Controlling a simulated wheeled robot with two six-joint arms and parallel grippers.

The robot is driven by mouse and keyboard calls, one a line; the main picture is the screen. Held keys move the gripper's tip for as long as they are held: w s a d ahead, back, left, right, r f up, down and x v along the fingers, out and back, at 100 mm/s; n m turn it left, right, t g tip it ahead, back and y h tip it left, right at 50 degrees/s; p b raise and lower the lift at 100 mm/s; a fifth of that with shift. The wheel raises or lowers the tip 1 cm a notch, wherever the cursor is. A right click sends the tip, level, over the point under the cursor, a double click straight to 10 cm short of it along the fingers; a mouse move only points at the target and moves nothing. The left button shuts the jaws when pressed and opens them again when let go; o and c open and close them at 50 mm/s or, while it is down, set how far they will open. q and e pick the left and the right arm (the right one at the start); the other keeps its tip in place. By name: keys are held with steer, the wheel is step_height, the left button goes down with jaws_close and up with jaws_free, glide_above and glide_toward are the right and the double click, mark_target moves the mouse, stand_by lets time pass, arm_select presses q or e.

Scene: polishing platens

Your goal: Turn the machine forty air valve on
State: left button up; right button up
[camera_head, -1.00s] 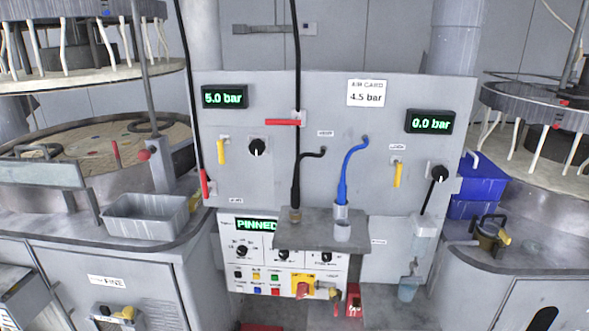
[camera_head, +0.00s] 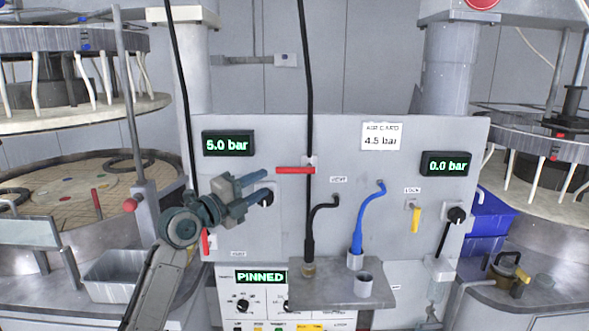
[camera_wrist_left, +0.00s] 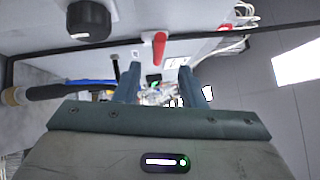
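A red lever handle (camera_head: 295,170) lies level across the black line on the grey panel, upper middle. It also shows in the left wrist view (camera_wrist_left: 159,48), beyond and between the fingers. My left gripper (camera_head: 266,184) is open and empty, its blue fingers pointing right towards the lever, with a gap left. A black knob (camera_head: 266,198) is partly behind the lower finger. A second red handle (camera_head: 205,242) is partly hidden by my left arm. The left display (camera_head: 228,144) reads 5.0 bar, the right one (camera_head: 446,164) 0.0 bar. I cannot read which valve is machine forty's.
An air card (camera_head: 381,136) reads 4.5 bar. Black (camera_head: 311,225) and blue (camera_head: 360,220) hoses curve down to a grey shelf (camera_head: 385,292). A yellow lever (camera_head: 416,220) and another black knob (camera_head: 456,214) sit at right. Polishing machines flank the panel.

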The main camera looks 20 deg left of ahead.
mark_target(286, 171)
arm_select(q)
steer(key=p+x, duration=0.5)
steer(key=x, duration=0.4)
steer(key=shift+r, duration=0.1)
steer(key=shift+w+d, duration=0.35)
steer(key=shift+w, duration=0.2)
jaws_close()
arm_select(e)
steer(key=r, duration=0.2)
steer(key=d+r, duration=0.1)
steer(key=r, duration=0.2)
steer(key=shift+r, duration=0.3)
